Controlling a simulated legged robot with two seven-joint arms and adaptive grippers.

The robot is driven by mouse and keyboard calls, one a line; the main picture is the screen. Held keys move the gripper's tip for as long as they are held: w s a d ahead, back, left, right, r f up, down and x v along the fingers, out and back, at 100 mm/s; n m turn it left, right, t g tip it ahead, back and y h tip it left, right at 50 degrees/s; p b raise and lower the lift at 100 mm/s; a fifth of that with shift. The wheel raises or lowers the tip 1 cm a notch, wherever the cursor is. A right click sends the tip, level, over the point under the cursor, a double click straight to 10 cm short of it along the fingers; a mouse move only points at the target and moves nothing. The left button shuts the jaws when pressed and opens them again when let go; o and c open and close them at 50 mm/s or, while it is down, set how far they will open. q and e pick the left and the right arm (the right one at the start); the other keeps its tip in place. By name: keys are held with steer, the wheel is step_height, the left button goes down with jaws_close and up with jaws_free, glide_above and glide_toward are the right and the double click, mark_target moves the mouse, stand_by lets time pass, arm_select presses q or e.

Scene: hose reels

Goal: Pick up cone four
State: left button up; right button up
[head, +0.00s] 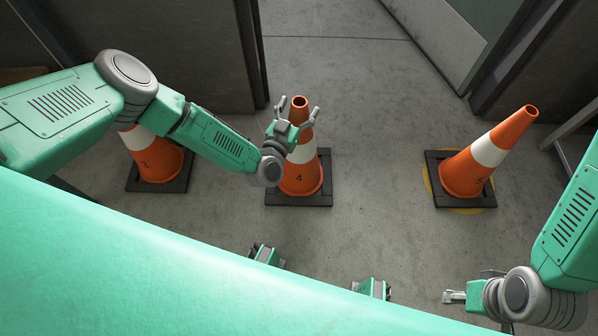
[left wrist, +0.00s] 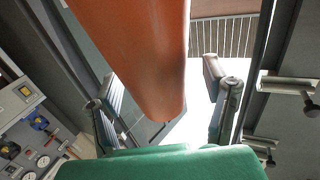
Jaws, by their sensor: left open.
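Cone four (head: 300,178), orange with a white band and a black "4", stands upright on a black square base in the middle of the head view. My left gripper (head: 299,108) is open at its top, with one finger on each side of the orange tip. The gripper body hides part of the white band. In the left wrist view the orange cone (left wrist: 145,50) lies between the two spread fingers; I cannot tell whether they touch it. My right gripper (head: 452,297) is low at the right, away from the cones; its jaw state is unclear.
Cone three (head: 155,160) stands to the left, partly behind my left arm. Cone five (head: 467,172) stands to the right, over a yellow floor mark (head: 487,206). Dark panels and an open door (head: 440,40) are at the back. The grey floor between the cones is clear.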

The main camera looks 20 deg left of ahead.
arm_select(q)
steer(key=shift+d+r, duration=0.1)
steer(key=shift+d, duration=0.1)
jaws_close()
steer(key=shift+w+r, duration=0.1)
steer(key=shift+r, duration=0.05)
